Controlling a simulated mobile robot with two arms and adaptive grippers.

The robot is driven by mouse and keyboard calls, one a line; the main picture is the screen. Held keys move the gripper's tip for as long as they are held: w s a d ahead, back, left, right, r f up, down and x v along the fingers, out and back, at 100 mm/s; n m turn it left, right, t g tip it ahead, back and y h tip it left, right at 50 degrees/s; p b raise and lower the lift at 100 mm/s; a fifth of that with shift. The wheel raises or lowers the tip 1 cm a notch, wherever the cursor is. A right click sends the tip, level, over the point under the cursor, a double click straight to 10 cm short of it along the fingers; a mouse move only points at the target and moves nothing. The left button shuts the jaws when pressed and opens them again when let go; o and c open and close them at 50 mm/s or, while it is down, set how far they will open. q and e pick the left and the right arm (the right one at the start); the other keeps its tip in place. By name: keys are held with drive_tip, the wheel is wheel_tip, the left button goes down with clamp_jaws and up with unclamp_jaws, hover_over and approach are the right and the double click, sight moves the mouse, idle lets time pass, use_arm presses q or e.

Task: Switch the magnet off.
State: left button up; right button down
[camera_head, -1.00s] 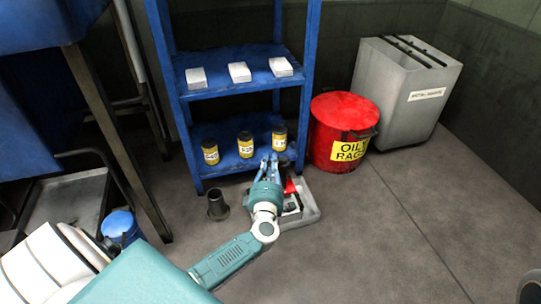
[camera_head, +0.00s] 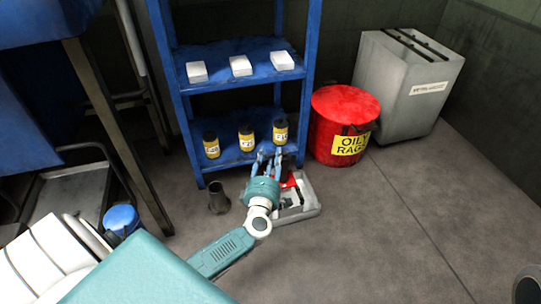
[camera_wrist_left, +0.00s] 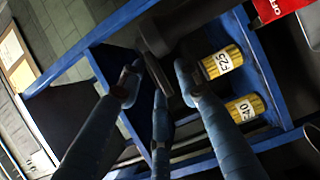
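A grey tray (camera_head: 308,208) lies on the floor before the blue shelf, with a red part (camera_head: 290,181) and dark and pale pieces in it. My left arm partly hides it. I cannot tell which piece is the magnet's switch. My left gripper (camera_head: 266,158) is over the tray's left, far side, fingers towards the shelf. In the left wrist view its fingers (camera_wrist_left: 158,75) are spread, with a dark grey bar-like part (camera_wrist_left: 154,48) showing between the tips and gaps on both sides. A red piece (camera_wrist_left: 280,8) there has lettering like "OFF" beside it. My right gripper is not in view.
The blue shelf (camera_head: 235,88) holds white boxes (camera_head: 241,66) and yellow-labelled bottles (camera_head: 246,139). A dark flanged cylinder (camera_head: 219,199) stands left of the gripper. A red oily-rags can (camera_head: 343,125) and a grey bin (camera_head: 408,85) stand to the right.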

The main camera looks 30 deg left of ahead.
use_arm(q)
drive_tip(key=v, duration=1.1)
drive_tip(key=shift+r, duration=0.1)
